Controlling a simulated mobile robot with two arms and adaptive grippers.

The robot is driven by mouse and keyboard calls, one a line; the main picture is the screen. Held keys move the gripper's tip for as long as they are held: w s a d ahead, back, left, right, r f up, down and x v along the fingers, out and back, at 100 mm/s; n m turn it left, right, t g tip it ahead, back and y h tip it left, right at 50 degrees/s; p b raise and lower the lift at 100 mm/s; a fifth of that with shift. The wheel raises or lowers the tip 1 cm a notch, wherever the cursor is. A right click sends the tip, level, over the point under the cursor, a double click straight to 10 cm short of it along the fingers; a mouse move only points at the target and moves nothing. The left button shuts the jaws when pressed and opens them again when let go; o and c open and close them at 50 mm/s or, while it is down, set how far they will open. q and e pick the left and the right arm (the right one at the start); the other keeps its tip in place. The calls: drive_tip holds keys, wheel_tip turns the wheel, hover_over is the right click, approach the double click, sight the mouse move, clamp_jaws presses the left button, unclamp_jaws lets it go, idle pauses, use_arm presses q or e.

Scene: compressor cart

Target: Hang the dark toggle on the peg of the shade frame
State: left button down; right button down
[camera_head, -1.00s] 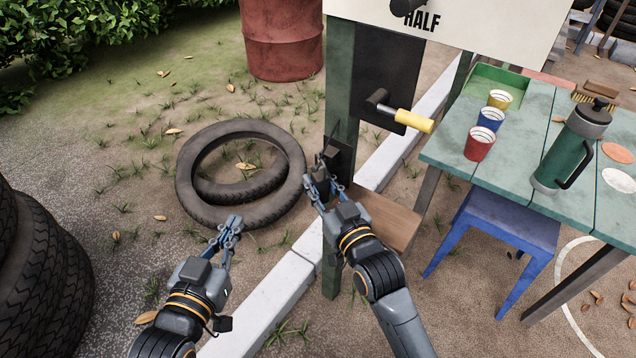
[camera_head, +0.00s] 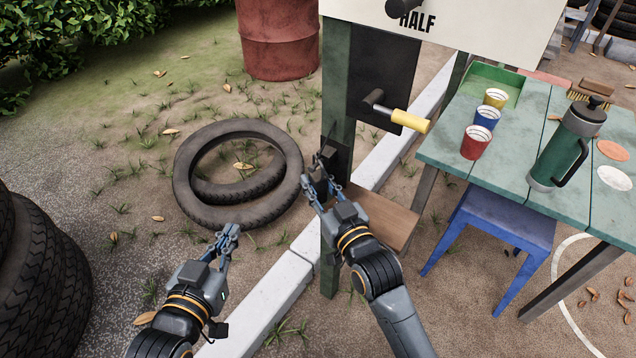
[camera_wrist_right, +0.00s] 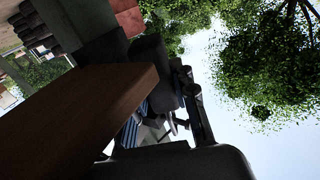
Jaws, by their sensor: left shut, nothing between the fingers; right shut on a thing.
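My right gripper (camera_head: 322,178) is at the green post (camera_head: 336,105) of the sign frame, beside a dark bracket-like piece (camera_head: 341,160) on the post. It is shut on a small dark thing (camera_head: 327,154) at its fingertips, likely the toggle, though its outline merges with the dark piece behind. I cannot tell whether it touches a peg. In the right wrist view, dark finger parts (camera_wrist_right: 185,95) show beside a brown board (camera_wrist_right: 85,110); the held thing is not clear there. My left gripper (camera_head: 231,230) is shut and empty, over the ground left of the kerb.
A dark panel with a yellow-handled crank (camera_head: 410,121) is right of the post. A wooden shelf (camera_head: 388,222) is below right. Tyres (camera_head: 183,190) lie left of the post. A green table (camera_head: 510,150) with cups and a flask stands right, above a blue stool (camera_head: 500,222).

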drive_tip(key=c, duration=1)
unclamp_jaws()
drive_tip(key=shift+s, duration=0.1)
drive_tip(key=shift+s+d+f, duration=0.1)
drive_tip(key=shift+s+d, duration=0.1)
drive_tip(key=shift+s, duration=0.1)
drive_tip(key=v, duration=1.1)
drive_tip(key=shift+s, duration=0.1)
